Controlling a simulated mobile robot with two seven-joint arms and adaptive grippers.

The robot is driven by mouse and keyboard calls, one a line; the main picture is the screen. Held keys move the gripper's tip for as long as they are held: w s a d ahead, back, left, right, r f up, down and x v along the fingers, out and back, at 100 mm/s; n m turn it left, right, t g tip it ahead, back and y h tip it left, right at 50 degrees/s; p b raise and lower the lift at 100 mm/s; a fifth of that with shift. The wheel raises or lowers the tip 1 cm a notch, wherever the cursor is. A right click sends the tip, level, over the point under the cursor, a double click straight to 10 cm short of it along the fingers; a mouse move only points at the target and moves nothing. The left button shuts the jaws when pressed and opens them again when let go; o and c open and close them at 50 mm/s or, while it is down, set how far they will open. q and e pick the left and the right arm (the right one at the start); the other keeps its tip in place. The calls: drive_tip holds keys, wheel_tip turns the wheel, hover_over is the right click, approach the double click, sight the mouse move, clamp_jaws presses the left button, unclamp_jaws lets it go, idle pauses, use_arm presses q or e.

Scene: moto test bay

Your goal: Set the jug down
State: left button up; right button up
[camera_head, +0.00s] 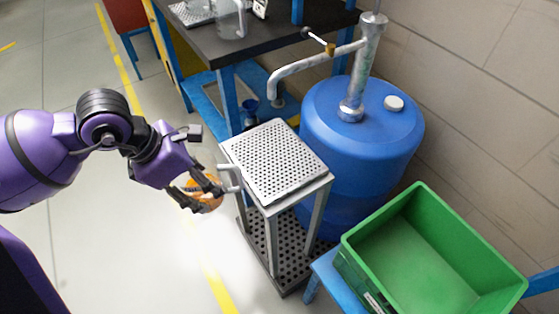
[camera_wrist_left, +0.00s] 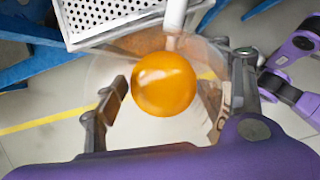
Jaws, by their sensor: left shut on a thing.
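My left gripper (camera_head: 205,192) is shut on a see-through jug with orange contents (camera_head: 209,203), just left of the metal stand (camera_head: 275,160). A pale handle (camera_head: 230,179) sticks out from the jug towards the stand, close to its left edge. Whether it touches the stand I cannot tell. In the left wrist view the fingers lie on either side of the jug, with a round orange area (camera_wrist_left: 164,84) between them. The handle (camera_wrist_left: 175,15) points towards the stand's perforated top (camera_wrist_left: 100,14). The clear walls are hard to make out. My right gripper is not in view.
The stand's perforated top is bare. A blue barrel (camera_head: 362,135) with a metal pump (camera_head: 362,60) stands behind it, its spout reaching over the stand's back. A green crate (camera_head: 430,255) is at right. A dark workbench (camera_head: 255,40) bears another clear jug (camera_head: 230,20).

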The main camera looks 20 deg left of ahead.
use_arm(q)
drive_tip(key=shift+w+a+r+n, duration=0.1)
drive_tip(key=shift+w+n, duration=0.3)
drive_tip(key=shift+w, duration=0.1)
drive_tip(key=w+d, duration=0.2)
drive_tip(key=w, duration=0.1)
drive_tip(key=w+d, duration=0.3)
drive_tip(key=w+d+b, duration=0.1)
drive_tip(key=w+d, duration=0.2)
drive_tip(key=shift+w+d+r, duration=0.1)
drive_tip(key=shift+w, duration=0.3)
drive_tip(key=shift+w+d, duration=0.3)
drive_tip(key=shift+w, duration=0.1)
drive_tip(key=w+d, duration=0.2)
drive_tip(key=w, duration=0.1)
drive_tip(key=shift+d, duration=0.35)
drive_tip(key=shift+f, duration=0.2)
drive_tip(key=shift+a, duration=0.1)
drive_tip(key=o, duration=1.5)
drive_tip(key=shift+c, duration=0.2)
drive_tip(key=o, duration=0.5)
drive_tip(key=shift+c, duration=0.2)
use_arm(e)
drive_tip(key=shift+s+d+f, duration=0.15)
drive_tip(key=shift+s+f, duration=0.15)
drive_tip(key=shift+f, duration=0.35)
